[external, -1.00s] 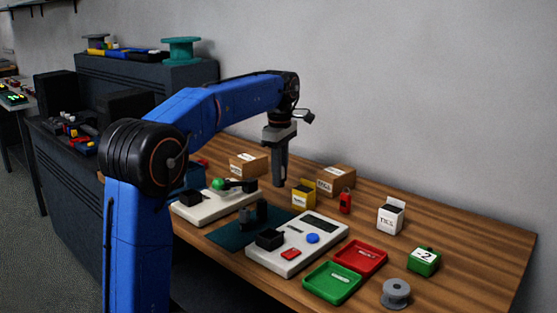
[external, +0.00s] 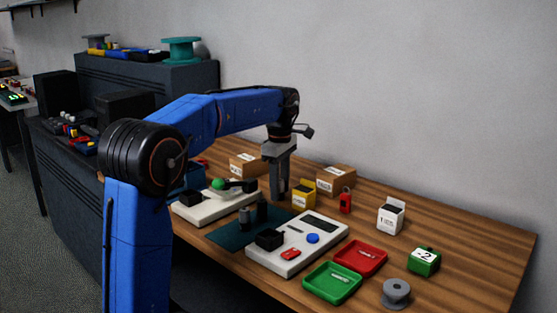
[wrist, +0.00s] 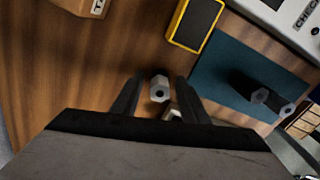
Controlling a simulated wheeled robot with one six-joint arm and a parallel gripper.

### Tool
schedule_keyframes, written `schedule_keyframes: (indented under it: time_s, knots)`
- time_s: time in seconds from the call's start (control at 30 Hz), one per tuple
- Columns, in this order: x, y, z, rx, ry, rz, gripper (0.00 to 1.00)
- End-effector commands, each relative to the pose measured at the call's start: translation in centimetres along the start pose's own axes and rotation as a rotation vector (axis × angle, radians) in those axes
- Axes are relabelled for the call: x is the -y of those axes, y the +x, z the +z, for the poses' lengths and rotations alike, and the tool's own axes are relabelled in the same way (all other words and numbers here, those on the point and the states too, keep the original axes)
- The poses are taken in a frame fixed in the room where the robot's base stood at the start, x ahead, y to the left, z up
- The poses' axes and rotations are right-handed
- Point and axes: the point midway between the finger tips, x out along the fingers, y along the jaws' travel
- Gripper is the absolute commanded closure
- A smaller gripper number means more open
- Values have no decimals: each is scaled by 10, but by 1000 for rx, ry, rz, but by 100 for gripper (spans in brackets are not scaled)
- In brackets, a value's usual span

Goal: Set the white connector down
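The white connector (wrist: 160,88) is a short hexagonal piece with a dark hole in its end. In the wrist view it shows between the two fingers of my gripper (wrist: 159,80), with a gap on each side. The fingers are apart. A second pale bit (wrist: 173,114) shows close by, mostly hidden by the gripper. In the external view my gripper (external: 281,198) points down low over the wooden table, behind the teal mat (external: 229,238). I cannot pick out the white connector there.
Two dark connectors (wrist: 260,95) (wrist: 288,110) stand on the mat. The yellow box (external: 304,194) is just right of my gripper, and cardboard boxes (external: 335,180) are behind. The white panel (external: 318,252), red tray (external: 360,272) and green tray (external: 332,297) are in front right.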

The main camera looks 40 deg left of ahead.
Motion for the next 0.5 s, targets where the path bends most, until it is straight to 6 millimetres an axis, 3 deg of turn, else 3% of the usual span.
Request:
schedule_keyframes:
  time_s: [0.27, 0.5]
  knots:
    - [-1, -11, 0, 0, 0, 3, 60]
    - [-1, -53, 0, 0, 0, 3, 60]
